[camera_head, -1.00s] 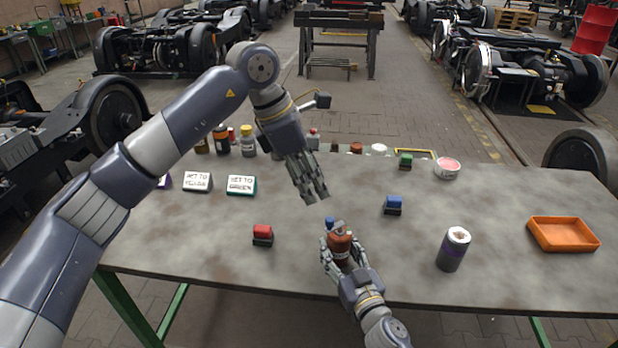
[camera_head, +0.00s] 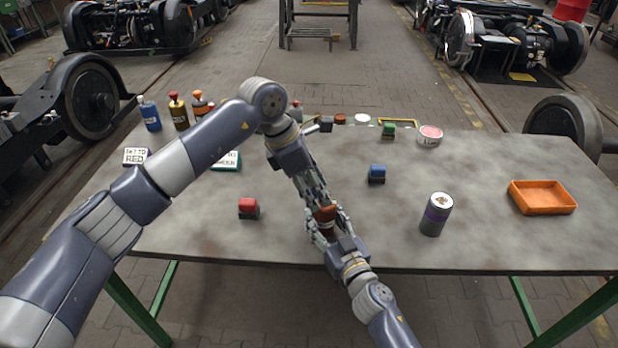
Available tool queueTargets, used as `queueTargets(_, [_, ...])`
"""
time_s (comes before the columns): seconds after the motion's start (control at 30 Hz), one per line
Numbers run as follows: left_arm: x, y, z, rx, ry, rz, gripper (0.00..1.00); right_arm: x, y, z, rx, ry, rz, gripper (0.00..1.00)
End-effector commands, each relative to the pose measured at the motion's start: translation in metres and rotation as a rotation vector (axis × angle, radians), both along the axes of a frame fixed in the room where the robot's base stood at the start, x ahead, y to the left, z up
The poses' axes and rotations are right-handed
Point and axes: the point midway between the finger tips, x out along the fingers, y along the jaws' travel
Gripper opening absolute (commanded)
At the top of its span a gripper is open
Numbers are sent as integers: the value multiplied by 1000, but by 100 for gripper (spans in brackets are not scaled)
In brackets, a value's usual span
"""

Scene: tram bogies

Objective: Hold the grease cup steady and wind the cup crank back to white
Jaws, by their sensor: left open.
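The grease cup (camera_head: 325,215), a red-brown body, stands near the front middle of the table. My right gripper (camera_head: 328,224) comes from the front, with its fingers on both sides of the cup, shut on it. My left gripper (camera_head: 315,192) reaches down from above and behind, open, its fingertips at the top of the cup. The cup crank is hidden behind the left fingers, so its position and any colour mark cannot be read. Whether the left fingers touch it cannot be told.
Bottles and lettered signs, one reading "SET TO RED" (camera_head: 135,157), are at the left.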

Motion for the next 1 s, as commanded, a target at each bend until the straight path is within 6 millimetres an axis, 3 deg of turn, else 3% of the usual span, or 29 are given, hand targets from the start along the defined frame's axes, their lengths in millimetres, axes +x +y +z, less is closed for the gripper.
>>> queueTargets(0.3, [0, -1, -2, 0, -1, 0, 38, 0, 0, -1, 0, 1, -1, 19])
queueTargets(0.47, [0, -1, -2, 0, -1, 0, 2, 0, 0, -1, 0, 1, -1, 19])
queueTargets(0.5, [0, -1, -2, 0, 0, 0, 0, 0, 0, -1, 0, 1, -1, 19])
queueTargets(0.77, [-1, -2, -2, 1, 1, 15, 0, 0, 0, -1, -1, 0, 0, 19])
queueTargets(1.0, [-6, -6, -2, 1, 0, 212, 0, 0, 0, -1, -2, 0, 1, 19])
